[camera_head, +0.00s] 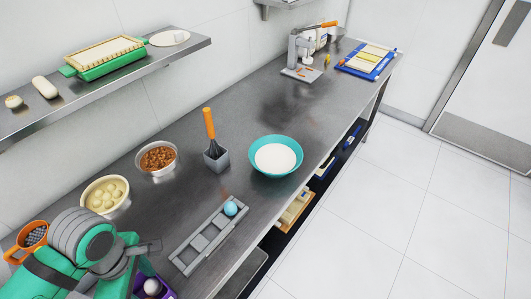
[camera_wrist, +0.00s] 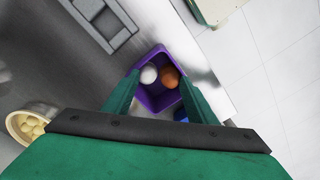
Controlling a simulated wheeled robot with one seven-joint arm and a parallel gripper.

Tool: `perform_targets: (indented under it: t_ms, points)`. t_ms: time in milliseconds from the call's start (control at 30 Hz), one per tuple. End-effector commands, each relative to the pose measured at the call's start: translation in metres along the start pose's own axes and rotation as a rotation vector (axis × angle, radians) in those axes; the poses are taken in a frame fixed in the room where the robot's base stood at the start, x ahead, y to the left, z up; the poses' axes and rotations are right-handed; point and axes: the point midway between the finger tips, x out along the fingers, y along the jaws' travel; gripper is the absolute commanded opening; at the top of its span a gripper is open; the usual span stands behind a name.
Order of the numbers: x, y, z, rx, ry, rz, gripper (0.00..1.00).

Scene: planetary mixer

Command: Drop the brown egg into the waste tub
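The brown egg (camera_wrist: 169,77) lies beside a white egg (camera_wrist: 149,74) inside a purple tub (camera_wrist: 157,103) in the wrist view. My gripper (camera_wrist: 159,78) is over this tub, with its two green fingers apart on either side of the eggs. The fingers look open, with nothing clamped between them. In the head view, the purple tub (camera_head: 166,294) is at the bottom edge, partly hidden by my arm, with the white egg (camera_head: 152,286) showing; the brown egg is hidden there. I cannot tell whether the purple tub is the waste tub.
A grey slotted tray (camera_head: 205,240) holds a light blue egg (camera_head: 230,208). The counter's middle is clear.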

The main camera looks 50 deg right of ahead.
Motion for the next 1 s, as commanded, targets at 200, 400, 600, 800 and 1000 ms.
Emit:
perform_targets:
  t_ms: [200,400,600,800,1000]
  points:
    - [0.0,0.0,0.0,0.0,0.0,0.0,0.51]
    - [-0.014,0.0,-0.001,0.0,0.003,0.001,0.51]
    - [-0.05,0.0,-0.001,0.0,0.004,0.001,0.51]
    - [-0.085,0.0,0.0,0.0,0.002,0.001,0.51]
    - [-0.104,0.0,-0.001,-0.001,0.002,0.0,0.51]
